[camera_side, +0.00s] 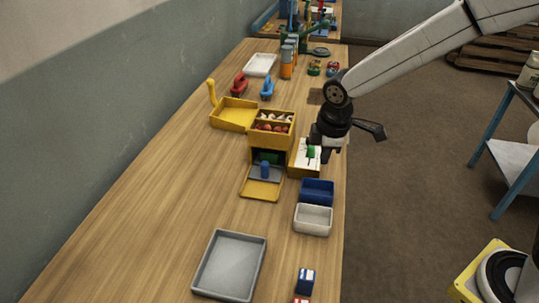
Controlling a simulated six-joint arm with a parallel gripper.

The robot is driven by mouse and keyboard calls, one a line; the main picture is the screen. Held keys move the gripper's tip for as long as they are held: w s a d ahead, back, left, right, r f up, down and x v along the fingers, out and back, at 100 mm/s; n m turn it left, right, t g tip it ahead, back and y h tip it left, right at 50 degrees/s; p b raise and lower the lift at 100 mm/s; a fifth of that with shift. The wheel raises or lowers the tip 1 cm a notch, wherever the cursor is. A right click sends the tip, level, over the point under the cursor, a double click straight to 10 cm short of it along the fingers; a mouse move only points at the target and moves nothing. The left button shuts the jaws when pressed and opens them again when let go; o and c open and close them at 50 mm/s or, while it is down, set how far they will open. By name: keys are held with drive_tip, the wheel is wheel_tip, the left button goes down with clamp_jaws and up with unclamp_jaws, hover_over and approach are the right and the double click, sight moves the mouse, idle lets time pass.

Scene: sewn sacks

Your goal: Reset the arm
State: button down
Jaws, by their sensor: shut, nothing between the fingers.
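My arm comes in from the upper right of the side view. My gripper (328,157) points down near the table's right edge. It is shut and empty, beside a yellow box (303,172) with a white top and a green item (311,152) on it. I cannot tell whether the fingertips touch that box.
A yellow cabinet (268,135) with an open front stands left of my gripper. A blue bin (317,190), a white bin (313,219) and a grey tray (231,264) lie nearer. A yellow tray (233,114) is behind. The left table (130,210) is clear.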

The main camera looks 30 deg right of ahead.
drive_tip(key=s+d+f+m, duration=0.2)
drive_tip(key=s+d+m, duration=0.5)
drive_tip(key=s+m, duration=0.4)
drive_tip(key=shift+s+d+t+y, duration=0.2)
drive_tip(key=shift+s+t+y, duration=0.15)
drive_tip(key=shift+s, duration=0.85)
